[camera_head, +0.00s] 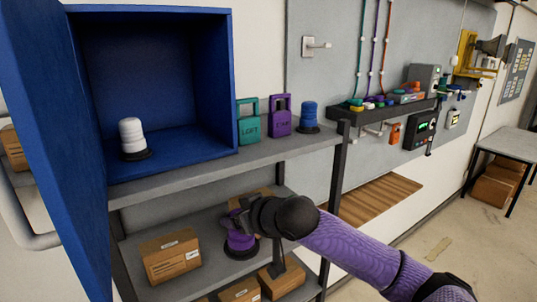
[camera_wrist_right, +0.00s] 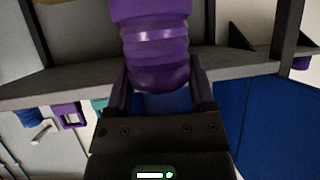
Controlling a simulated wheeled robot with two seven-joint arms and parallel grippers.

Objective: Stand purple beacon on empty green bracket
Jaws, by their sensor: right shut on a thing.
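The purple beacon (camera_head: 240,242) is upright at the lower shelf, with a dark round base. I cannot tell whether the base touches the shelf. My right gripper (camera_head: 246,217) reaches in from the right and is shut on the beacon's upper part. In the right wrist view the ribbed purple beacon (camera_wrist_right: 155,50) sits between the two fingers of the right gripper (camera_wrist_right: 160,92). My left gripper is not in view.
A white beacon (camera_head: 132,138) stands in an open blue cabinet (camera_head: 190,143). Teal (camera_head: 249,122) and purple (camera_head: 281,115) tags and a blue beacon (camera_head: 309,117) stand on the upper shelf (camera_head: 225,165). Cardboard boxes (camera_head: 170,256) crowd the lower shelf. A yellow bracket (camera_head: 466,52) is on the far wall.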

